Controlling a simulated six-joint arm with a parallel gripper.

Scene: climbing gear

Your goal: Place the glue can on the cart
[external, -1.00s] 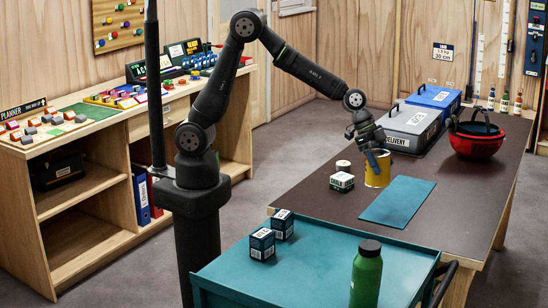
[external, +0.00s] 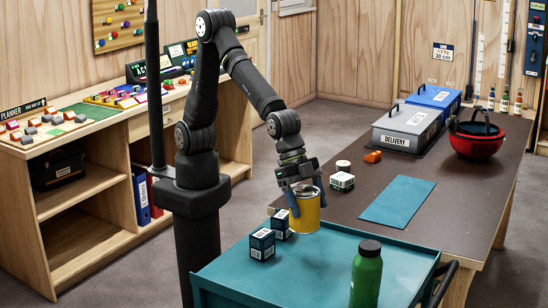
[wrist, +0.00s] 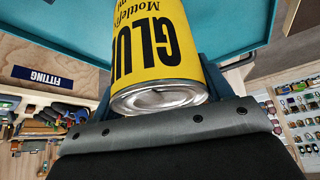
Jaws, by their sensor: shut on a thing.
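The yellow glue can (external: 306,213) is in my gripper (external: 306,192), which is shut on it. In the external view the can is upright over the back edge of the teal cart (external: 325,262), just right of two dark boxes. I cannot tell whether its bottom touches the cart. In the wrist view the glue can (wrist: 158,45) fills the upper middle, with large "GLUE" lettering and its silver end toward the camera. The teal cart top (wrist: 60,25) shows behind it.
Two dark boxes (external: 262,244) stand at the cart's back left. A green bottle (external: 367,275) stands at its front right. The cart's middle is clear.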

